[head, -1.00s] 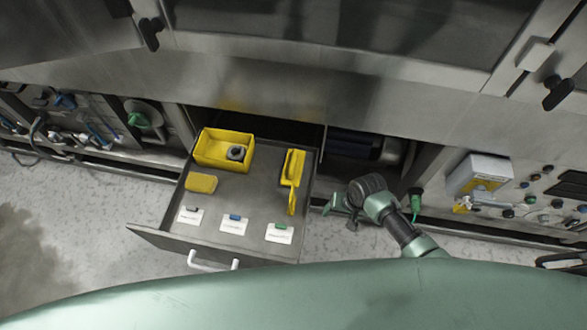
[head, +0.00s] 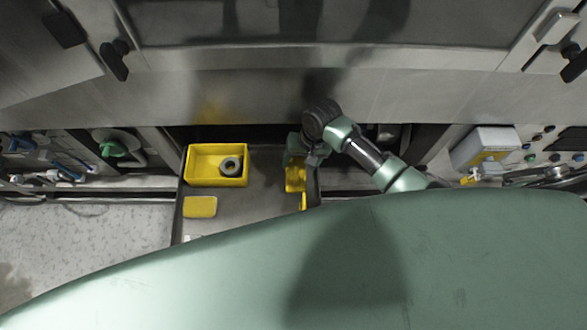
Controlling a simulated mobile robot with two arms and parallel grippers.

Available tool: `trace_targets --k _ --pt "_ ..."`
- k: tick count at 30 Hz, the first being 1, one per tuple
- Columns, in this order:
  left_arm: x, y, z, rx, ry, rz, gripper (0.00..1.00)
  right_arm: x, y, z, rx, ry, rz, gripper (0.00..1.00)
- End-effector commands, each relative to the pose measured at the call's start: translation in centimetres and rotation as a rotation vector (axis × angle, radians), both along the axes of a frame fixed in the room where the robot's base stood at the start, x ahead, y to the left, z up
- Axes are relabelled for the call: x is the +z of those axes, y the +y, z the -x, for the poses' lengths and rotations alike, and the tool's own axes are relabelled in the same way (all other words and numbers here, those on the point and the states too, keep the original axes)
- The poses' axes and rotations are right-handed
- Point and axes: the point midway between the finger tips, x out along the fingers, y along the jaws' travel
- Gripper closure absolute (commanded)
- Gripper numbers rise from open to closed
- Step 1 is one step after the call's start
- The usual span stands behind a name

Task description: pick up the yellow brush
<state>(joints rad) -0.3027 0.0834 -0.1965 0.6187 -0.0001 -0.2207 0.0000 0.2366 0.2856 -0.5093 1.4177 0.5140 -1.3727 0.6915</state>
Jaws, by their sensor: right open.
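The yellow brush (head: 296,181) lies in the right part of the open drawer (head: 240,203), close to the drawer's right wall. Its far end is hidden under my right gripper (head: 297,160), and its near end is cut off by my green body. My right gripper is open and over the far part of the brush. I cannot tell whether its fingers touch the brush. My left gripper is not in view.
A yellow bin (head: 204,181) with a dark ring (head: 231,166) in it stands at the drawer's back left. A flat yellow block (head: 200,207) lies in front of it. The grey machine front (head: 250,92) rises behind the drawer.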

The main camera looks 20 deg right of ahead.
Motion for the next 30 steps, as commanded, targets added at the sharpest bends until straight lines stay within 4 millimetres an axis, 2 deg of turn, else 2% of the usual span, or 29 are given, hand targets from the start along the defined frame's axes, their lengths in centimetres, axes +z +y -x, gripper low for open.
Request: trace_targets --k 3,6,10,17,18,24,30 --pt "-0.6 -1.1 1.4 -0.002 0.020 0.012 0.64 -1.9 0.4 -0.3 0.001 0.001 0.000 0.32" --pt "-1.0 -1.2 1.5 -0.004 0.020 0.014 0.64 -3.4 0.7 -0.5 0.001 0.001 0.001 0.32" --pt "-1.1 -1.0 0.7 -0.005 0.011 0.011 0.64 -4.5 0.8 -0.6 0.001 0.000 0.001 0.32" --pt "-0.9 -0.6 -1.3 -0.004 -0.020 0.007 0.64 -4.6 0.9 -0.6 0.002 -0.001 0.000 0.32" --pt "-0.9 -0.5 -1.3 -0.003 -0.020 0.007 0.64 -4.6 0.9 -0.6 0.002 -0.001 0.000 0.35" --pt "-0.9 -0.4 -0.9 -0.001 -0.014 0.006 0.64 -4.6 0.9 -0.6 0.002 -0.001 0.001 0.90" --pt "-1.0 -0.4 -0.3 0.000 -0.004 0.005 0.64 -4.5 0.9 -0.6 0.002 -0.002 0.001 0.90"
